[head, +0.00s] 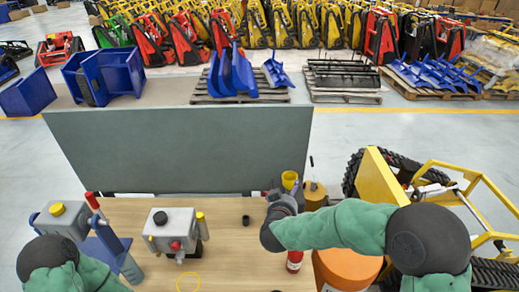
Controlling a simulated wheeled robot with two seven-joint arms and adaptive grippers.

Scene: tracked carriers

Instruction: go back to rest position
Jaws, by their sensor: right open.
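My right arm, in a green sleeve, reaches in from the lower right across the front of the wooden table (225,225). Its dark grey right gripper (281,203) is over the table's right part, close to a yellow cup (289,180). The gripper is open, and I see nothing held in it; I cannot tell whether it touches anything. My left arm shows only as a black joint and green sleeve at the lower left; its gripper is out of view.
A grey box with a red knob (175,232) and another with a yellow button (60,219) stand on the table. A small black cup (245,220), red cylinder (294,262) and orange round container (345,268) are near my right arm. A grey panel (180,150) stands behind.

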